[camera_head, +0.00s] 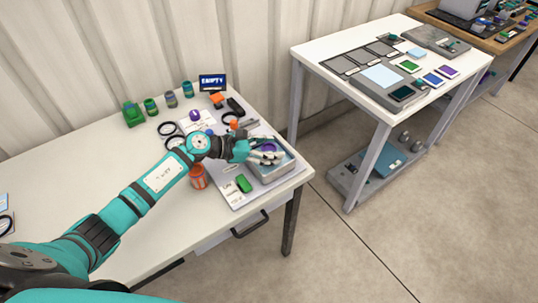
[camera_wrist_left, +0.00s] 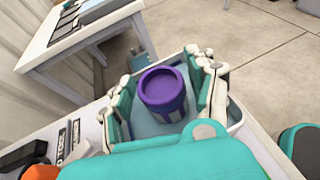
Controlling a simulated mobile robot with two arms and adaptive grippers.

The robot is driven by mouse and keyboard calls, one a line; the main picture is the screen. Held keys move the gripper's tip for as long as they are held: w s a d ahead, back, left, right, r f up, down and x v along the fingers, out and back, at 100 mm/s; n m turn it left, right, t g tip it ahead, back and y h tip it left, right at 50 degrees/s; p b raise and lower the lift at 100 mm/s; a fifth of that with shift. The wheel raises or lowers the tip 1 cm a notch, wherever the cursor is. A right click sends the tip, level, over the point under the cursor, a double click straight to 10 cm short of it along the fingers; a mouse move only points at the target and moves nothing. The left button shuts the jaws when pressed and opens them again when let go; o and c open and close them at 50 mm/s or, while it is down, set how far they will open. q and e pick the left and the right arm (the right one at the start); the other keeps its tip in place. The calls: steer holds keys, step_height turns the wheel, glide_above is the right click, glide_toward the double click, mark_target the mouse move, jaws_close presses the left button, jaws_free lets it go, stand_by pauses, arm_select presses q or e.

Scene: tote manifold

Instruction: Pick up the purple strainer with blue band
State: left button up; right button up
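A purple cylindrical cup-like piece (camera_wrist_left: 163,92), likely the purple strainer, stands upright in a grey tray (camera_wrist_left: 237,112). My left gripper (camera_wrist_left: 168,70) is open, with one finger on each side of the purple piece and narrow gaps visible. In the head view the left gripper (camera_head: 266,157) is over the tray, partly hiding the piece. My right gripper is not in view.
An orange-red jar (camera_head: 198,177) stands under my left forearm, and a green block (camera_head: 243,183) lies left of the tray. Several small jars, black rings and a small purple item (camera_head: 194,115) are farther back. A second table (camera_head: 325,50) stands to the right.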

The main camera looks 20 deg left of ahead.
arm_select(q)
steer(key=c, duration=0.9)
steer(key=shift+r, duration=0.1)
steer(key=shift+c, duration=0.2)
